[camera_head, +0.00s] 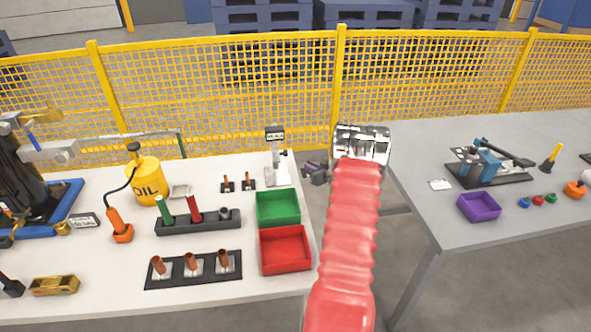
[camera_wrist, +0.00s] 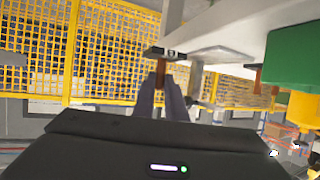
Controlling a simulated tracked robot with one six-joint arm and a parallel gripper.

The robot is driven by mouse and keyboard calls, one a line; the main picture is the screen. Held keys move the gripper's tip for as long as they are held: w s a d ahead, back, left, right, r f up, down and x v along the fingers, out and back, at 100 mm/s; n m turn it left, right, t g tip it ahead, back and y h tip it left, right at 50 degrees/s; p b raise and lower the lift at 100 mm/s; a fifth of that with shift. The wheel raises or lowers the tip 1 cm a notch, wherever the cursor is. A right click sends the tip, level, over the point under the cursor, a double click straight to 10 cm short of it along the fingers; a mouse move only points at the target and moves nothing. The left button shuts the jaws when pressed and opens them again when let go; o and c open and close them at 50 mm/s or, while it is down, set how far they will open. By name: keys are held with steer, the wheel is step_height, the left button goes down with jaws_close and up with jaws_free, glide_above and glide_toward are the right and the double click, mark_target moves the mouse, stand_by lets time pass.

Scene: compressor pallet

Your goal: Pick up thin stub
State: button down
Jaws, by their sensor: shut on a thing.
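My gripper (camera_wrist: 161,88) is shut on a thin copper-coloured stub (camera_wrist: 160,68), which shows as a small piece between the fingertips in the wrist view. In the head view my gripper (camera_head: 307,168) is a small dark shape just past the table's right edge, beside the pillared device; the held stub cannot be made out there. Two other thin stubs (camera_head: 227,182) (camera_head: 248,180) stand upright on small black bases on the left table, left of my gripper. One standing stub also shows in the wrist view (camera_wrist: 248,77), which looks upside down.
The pillared device (camera_head: 275,152) stands close by, its dark head (camera_wrist: 163,51) near my fingertips in the wrist view. A green bin (camera_head: 278,208) and a red bin (camera_head: 285,250) line the table edge. Thick stubs (camera_head: 194,263) stand left. A gap separates the right table (camera_head: 425,205).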

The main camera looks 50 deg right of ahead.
steer(key=s+d, duration=0.1)
steer(key=d, duration=0.1)
steer(key=s+d, duration=0.2)
steer(key=shift+s+d, duration=0.1)
steer(key=shift+s, duration=0.2)
stand_by(0.5)
